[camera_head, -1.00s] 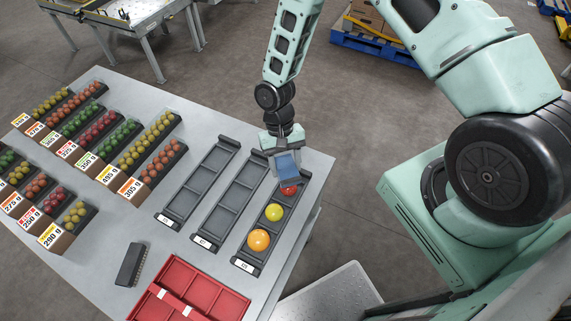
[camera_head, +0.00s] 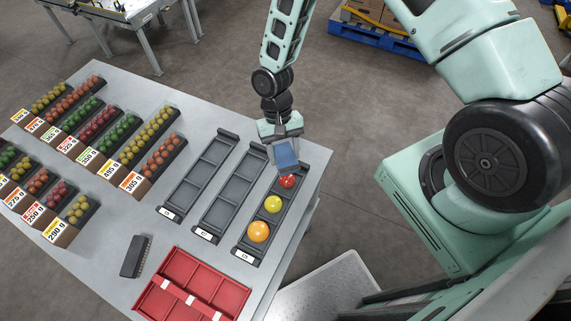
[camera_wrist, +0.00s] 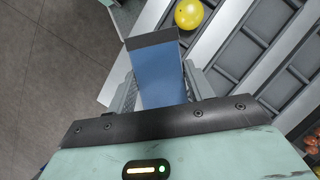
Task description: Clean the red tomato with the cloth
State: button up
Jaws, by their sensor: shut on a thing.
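The red tomato (camera_head: 287,181) sits in the far compartment of the rightmost dark tray (camera_head: 245,247). A yellow tomato (camera_head: 273,204) and an orange tomato (camera_head: 258,231) sit nearer in the same tray. My gripper (camera_head: 284,160) is shut on the blue cloth (camera_head: 286,155), which hangs just above and behind the red tomato; I cannot tell if they touch. In the wrist view the cloth (camera_wrist: 160,75), with a dark edge strip, fills the space between the fingers. The yellow tomato (camera_wrist: 189,14) shows beyond it, and the red tomato is hidden there.
Two empty dark trays (camera_head: 200,232) lie to the left. Several punnets of small tomatoes (camera_head: 160,160) with weight labels fill the table's left side. A red divided crate (camera_head: 235,300) and a dark block (camera_head: 136,256) lie at the front.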

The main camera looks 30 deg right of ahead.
aim_at(289, 182)
jog(key=shift+b+x, duration=1.8)
jog(key=shift+x, duration=1.05)
jog(key=shift+f+b, duration=0.35)
jog(key=shift+f, duration=0.05)
jog(key=shift+w, duration=0.15)
jog(key=shift+w+d, duration=0.2)
jog(key=shift+w, duration=0.7)
jog(key=shift+c, duration=0.2)
jog(key=shift+s+a, duration=0.2)
jog(key=shift+s, duration=0.9)
jog(key=shift+s+a, duration=0.15)
jog(key=shift+s, duration=0.95)
jog(key=shift+c, duration=0.6)
jog(key=shift+w, duration=0.1)
jog(key=shift+w+d+b, duration=0.15)
jog(key=shift+w, duration=0.9)
jog(key=shift+w+d+b, duration=0.15)
jog(key=shift+w+d, duration=0.05)
jog(key=shift+w, duration=0.85)
